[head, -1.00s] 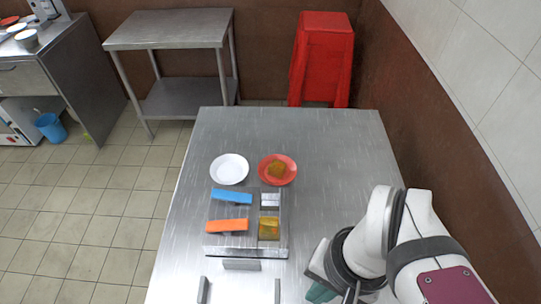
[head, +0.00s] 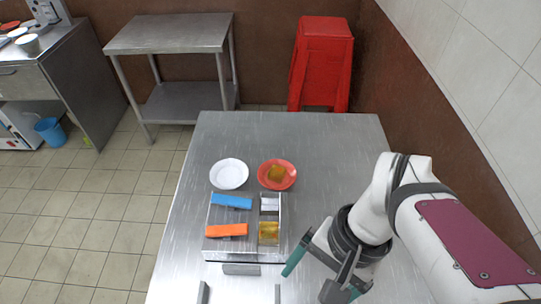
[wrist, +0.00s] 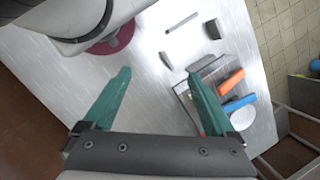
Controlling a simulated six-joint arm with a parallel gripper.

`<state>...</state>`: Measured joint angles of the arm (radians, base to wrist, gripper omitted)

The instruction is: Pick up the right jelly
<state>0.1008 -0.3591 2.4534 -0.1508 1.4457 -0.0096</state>
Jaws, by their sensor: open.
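One amber jelly (head: 269,234) sits in the front right compartment of a grey metal tray (head: 256,222). Another amber jelly (head: 276,173) lies on a red plate (head: 289,180) behind the tray. My gripper (head: 308,284) is open and empty, to the right of the tray's front end and apart from both jellies. In the wrist view, the two green fingers (wrist: 158,75) are wide apart with bare table between them. The right finger overlaps the tray there, and I cannot make out either jelly in that view.
The tray also holds a blue block (head: 231,202), an orange block (head: 227,230) and pale pieces (head: 269,203). A white plate (head: 229,174) stands behind it. Grey bars (head: 241,269) lie in front. The steel table (head: 330,150) is clear at the back right.

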